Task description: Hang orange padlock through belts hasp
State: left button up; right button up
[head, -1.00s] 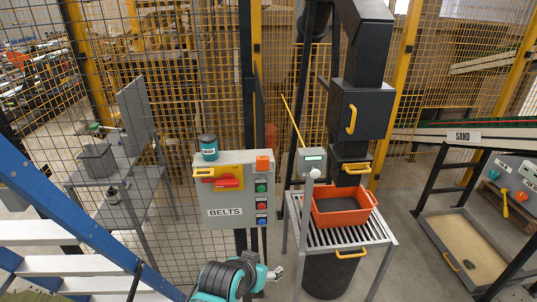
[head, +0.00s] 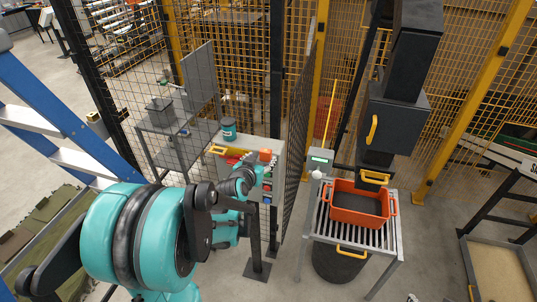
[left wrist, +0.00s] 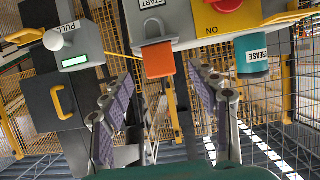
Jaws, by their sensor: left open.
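The orange padlock (head: 265,154) is at the top right corner of the grey BELTS box in the head view, partly behind my gripper. In the upside-down left wrist view the orange padlock (left wrist: 159,59) shows between and beyond the fingers, apart from them. My left gripper (left wrist: 162,100) is open and empty; in the head view the left gripper (head: 262,168) is in front of the box's upper right. The yellow hasp plate (head: 216,150) with its red handle (left wrist: 226,5) is at the box's upper left, partly hidden by my arm. My right gripper is out of view.
A teal grease can (head: 228,128) stands on top of the box and is near the fingers in the wrist view (left wrist: 252,55). A mesh fence (head: 300,120) stands right of the box. An orange crate (head: 360,208) sits on a slatted table. A blue ladder (head: 60,100) is at left.

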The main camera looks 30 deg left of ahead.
aim_at(265, 156)
pick_arm(q)
jog(key=x, duration=0.6)
jog(key=shift+w+f, duration=0.15)
jog(key=shift+f, duration=0.1)
jog(key=shift+c, duration=0.3)
jog(key=c, duration=1.3)
